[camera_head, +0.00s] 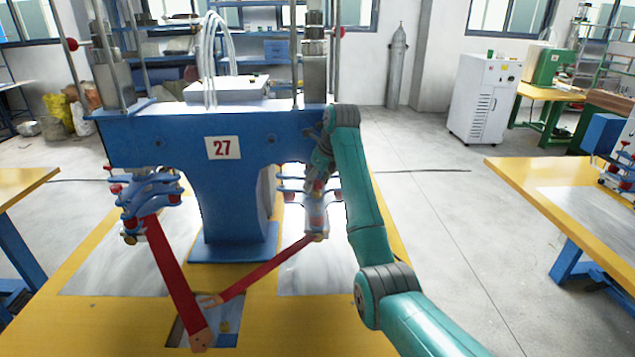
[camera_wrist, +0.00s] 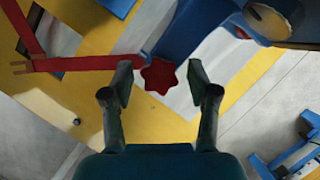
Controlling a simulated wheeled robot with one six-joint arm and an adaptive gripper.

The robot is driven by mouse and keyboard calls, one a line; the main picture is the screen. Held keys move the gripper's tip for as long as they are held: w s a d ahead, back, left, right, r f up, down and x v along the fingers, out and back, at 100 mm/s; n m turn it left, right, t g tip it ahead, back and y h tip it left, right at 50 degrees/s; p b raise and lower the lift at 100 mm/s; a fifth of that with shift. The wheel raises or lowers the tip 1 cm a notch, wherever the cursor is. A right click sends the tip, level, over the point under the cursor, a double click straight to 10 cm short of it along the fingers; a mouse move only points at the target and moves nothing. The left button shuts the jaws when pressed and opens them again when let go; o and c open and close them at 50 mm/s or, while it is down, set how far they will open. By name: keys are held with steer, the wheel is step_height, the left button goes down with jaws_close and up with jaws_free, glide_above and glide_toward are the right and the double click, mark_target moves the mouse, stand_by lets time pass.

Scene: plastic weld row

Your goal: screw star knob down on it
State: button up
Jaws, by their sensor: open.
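A red star knob (camera_wrist: 158,77) shows in the wrist view, centred in the gap between the two fingertips of my gripper (camera_wrist: 160,70). My gripper is open, with clear space on both sides of the knob. I cannot tell how far below the fingertips the knob is. The knob is next to the end of a red bar (camera_wrist: 95,62) and a blue machine part (camera_wrist: 195,30). In the head view, my gripper is at the right side of the blue machine (camera_head: 190,140) marked 27, and the knob cannot be made out clearly among the red and blue parts there.
Another red bar (camera_head: 172,270) slopes down from the machine's left head to a dark recess in the yellow table (camera_head: 100,320). Grey plates lie on the table. Another yellow table (camera_head: 540,190) stands at the right, with open floor between.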

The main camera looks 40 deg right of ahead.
steer(key=n+y, duration=0.1)
steer(key=n, duration=0.2)
steer(key=n+g+y, duration=0.1)
steer(key=n, duration=0.3)
steer(key=shift+w+d+y, duration=0.1)
steer(key=shift+y, duration=0.2)
steer(key=n, duration=0.2)
steer(key=n+g+y, duration=0.1)
steer(key=n, duration=0.2)
steer(key=shift+g, duration=0.3)
steer(key=shift+n, duration=0.6)
steer(key=shift+r, duration=0.1)
